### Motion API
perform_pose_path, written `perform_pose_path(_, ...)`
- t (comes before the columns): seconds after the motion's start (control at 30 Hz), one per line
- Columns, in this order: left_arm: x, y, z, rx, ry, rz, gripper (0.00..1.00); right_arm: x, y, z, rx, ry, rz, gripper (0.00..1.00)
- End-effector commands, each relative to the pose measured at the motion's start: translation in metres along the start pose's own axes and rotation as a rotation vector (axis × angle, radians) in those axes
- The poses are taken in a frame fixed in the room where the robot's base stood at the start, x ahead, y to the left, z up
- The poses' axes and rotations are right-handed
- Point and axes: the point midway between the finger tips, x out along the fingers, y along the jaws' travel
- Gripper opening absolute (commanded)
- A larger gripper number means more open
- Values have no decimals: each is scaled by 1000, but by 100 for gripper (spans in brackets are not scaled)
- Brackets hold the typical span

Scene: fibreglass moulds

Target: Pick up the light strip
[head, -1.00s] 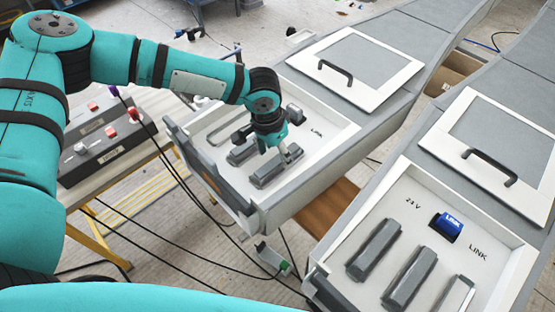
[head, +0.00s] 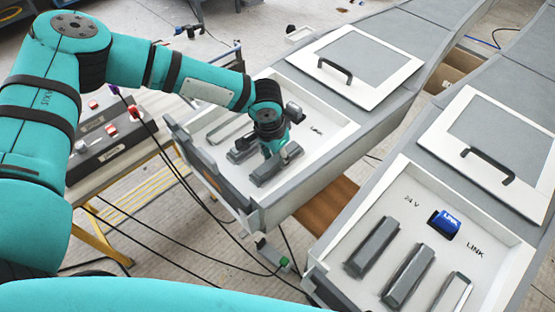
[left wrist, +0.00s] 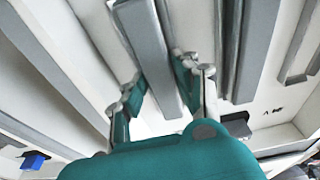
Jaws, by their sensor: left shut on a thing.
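My left gripper (head: 279,156) is over the left mould and shut across a grey light strip (head: 264,174), the bar nearest the mould's front right wall. In the left wrist view this strip (left wrist: 142,32) runs between the two fingers (left wrist: 160,92), one on each side. I cannot tell whether it is clear of the mould floor. A second grey bar (head: 240,151) lies beside it, partly behind the gripper, and shows to the right in the left wrist view (left wrist: 242,45). My right gripper is not in view.
The left mould's raised rim (head: 318,182) surrounds the bars. The right mould holds similar bars (head: 372,246) and a blue LINK block (head: 444,224). A bench with switch boxes (head: 110,148) stands at left, with loose cables hanging near the left mould.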

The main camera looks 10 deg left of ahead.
Motion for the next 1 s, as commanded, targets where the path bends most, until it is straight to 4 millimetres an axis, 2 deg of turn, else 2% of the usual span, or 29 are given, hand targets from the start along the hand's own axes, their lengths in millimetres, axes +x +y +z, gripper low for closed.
perform_pose_path(0.27, -8, 0, -2, -1, 4, 0, 0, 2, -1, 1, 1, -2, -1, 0)
perform_pose_path(0.7, -86, 0, -14, -1, 5, 0, 0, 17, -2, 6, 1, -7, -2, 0)
perform_pose_path(0.83, -97, 0, -15, 0, 2, 1, 0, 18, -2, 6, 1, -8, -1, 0)
perform_pose_path(1.0, -100, 0, -15, 1, 1, 0, 0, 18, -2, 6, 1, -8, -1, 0)
